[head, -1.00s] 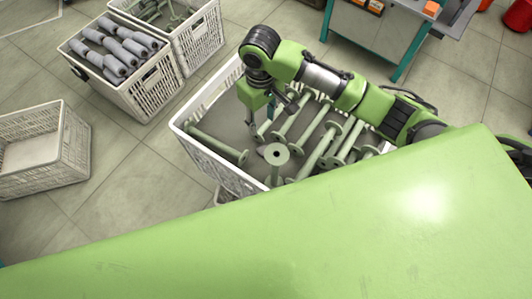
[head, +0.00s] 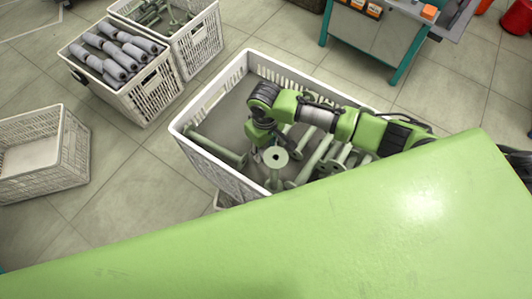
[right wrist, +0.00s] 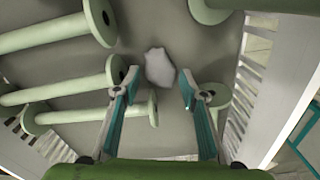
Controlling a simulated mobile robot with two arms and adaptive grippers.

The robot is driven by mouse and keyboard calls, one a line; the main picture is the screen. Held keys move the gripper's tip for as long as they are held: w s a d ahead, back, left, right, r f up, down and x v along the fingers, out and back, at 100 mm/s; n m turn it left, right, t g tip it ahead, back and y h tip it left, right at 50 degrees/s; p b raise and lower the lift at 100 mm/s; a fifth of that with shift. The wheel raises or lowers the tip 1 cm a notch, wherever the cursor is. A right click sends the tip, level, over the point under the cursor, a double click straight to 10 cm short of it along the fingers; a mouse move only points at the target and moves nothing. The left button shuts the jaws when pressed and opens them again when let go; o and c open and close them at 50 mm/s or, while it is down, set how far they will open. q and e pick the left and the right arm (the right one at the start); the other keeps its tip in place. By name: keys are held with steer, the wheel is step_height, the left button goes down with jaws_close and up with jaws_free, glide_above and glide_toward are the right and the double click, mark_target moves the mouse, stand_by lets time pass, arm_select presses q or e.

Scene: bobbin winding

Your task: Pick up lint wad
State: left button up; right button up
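The lint wad (right wrist: 159,67) is a small pale grey lump on the grey crate floor, seen in the right wrist view. My right gripper (right wrist: 158,84) is open, with one fingertip to each side of the wad in the picture; the wad lies between and slightly beyond the tips, and I see no contact. In the head view my right arm reaches down into the white crate (head: 208,163), and I cannot make out the wad there. My left gripper is not in view.
Several pale green bobbins lie in the crate; one flanged bobbin (head: 276,157) stands close to my right gripper. The crate walls surround the arm. A crate of grey wound bobbins (head: 125,73), an empty crate (head: 75,150) and a teal-legged table (head: 385,35) stand apart.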

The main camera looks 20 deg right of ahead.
steer(key=shift+f, duration=0.65)
steer(key=c, duration=0.4)
steer(key=shift+w+r, duration=0.1)
steer(key=shift+r, duration=0.05)
